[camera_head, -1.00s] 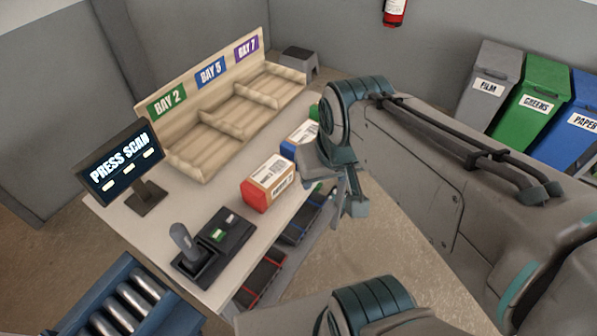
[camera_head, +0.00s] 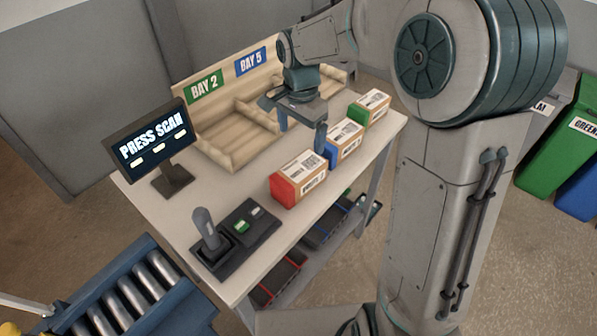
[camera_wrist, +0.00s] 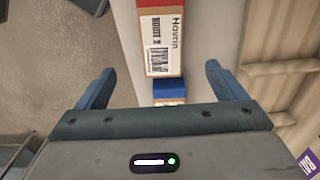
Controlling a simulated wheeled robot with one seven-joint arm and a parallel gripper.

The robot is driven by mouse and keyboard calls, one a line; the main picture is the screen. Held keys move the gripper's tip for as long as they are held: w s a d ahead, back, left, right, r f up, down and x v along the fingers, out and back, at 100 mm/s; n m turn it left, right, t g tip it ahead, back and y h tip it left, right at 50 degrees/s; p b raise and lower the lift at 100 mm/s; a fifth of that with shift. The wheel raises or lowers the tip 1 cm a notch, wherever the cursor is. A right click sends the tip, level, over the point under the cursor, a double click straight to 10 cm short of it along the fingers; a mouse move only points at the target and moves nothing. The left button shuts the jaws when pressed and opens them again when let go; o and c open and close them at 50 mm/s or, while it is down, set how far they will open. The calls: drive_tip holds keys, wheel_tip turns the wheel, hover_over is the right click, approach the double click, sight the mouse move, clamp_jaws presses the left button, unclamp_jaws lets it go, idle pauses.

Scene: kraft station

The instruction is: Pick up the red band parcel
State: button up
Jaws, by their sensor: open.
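The red band parcel (camera_head: 298,180) is a brown box with a red end and a white label. It lies on the table near its front edge. In the wrist view the parcel (camera_wrist: 160,42) lies ahead of the fingertips, and its red end is cut by the top edge. My gripper (camera_head: 302,134) is open and empty above the table, behind the parcels. In the wrist view its two fingers (camera_wrist: 158,76) are wide apart, and the blue band parcel (camera_wrist: 168,90) is partly hidden below them.
The blue (camera_head: 343,142) and green (camera_head: 369,107) band parcels stand in a row beyond the red one. A wooden bay rack (camera_head: 225,145) lines the table's back. A roller conveyor (camera_head: 135,295) is at lower left.

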sight(299, 168)
drive_tip(key=shift+m, duration=0.3)
drive_tip(key=f, duration=0.9)
drive_tip(key=shift+w+a+p, duration=0.3)
drive_tip(key=shift+w+p, duration=0.05)
drive_tip(key=shift+s+f, duration=0.15)
drive_tip(key=shift+f, duration=0.5)
drive_tip(key=shift+s+d+f+p, duration=0.15)
drive_tip(key=shift+f+p, duration=0.55)
drive_tip(key=shift+f, duration=1.4)
drive_tip(key=c, duration=1.3)
